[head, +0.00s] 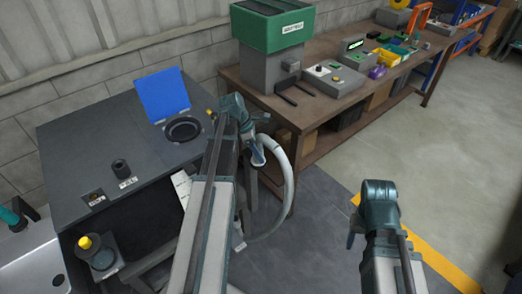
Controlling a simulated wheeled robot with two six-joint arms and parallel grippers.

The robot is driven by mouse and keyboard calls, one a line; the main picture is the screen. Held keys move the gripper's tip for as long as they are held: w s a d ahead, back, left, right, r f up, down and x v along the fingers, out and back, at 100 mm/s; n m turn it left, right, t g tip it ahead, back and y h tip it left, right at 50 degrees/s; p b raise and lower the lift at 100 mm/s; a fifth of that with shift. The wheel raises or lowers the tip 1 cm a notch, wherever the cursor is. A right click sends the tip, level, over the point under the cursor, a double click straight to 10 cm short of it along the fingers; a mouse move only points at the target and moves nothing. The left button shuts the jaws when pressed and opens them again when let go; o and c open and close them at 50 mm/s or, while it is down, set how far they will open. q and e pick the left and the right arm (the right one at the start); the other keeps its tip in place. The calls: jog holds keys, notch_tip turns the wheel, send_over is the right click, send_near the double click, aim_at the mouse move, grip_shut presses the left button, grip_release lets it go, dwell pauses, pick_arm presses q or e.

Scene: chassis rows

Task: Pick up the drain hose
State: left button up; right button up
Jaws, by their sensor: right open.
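The drain hose (289,185) is a pale grey-white tube. It arcs from beside my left gripper, out to the right and down toward the floor, left of the workbench leg. My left gripper (257,157) points down at the hose's upper end, close to it or touching it. Its fingers are small and partly hidden, so I cannot tell whether they are closed on the hose. My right gripper (352,232) is open, low over the floor at the right, well apart from the hose. My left arm hides part of the area below.
A dark grey cabinet (75,145) with a raised blue lid (163,95) stands at the left. A brown workbench (316,112) with a green-topped machine (275,30) stands behind the hose. A metal sink (25,262) is at lower left. The floor (440,140) at right is clear.

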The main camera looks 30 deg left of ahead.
aim_at(262, 138)
pick_arm(q)
grip_shut()
jog(key=shift+r, duration=0.1)
dwell(0.3)
notch_tip(262, 138, up, 10)
jog(key=p, duration=1)
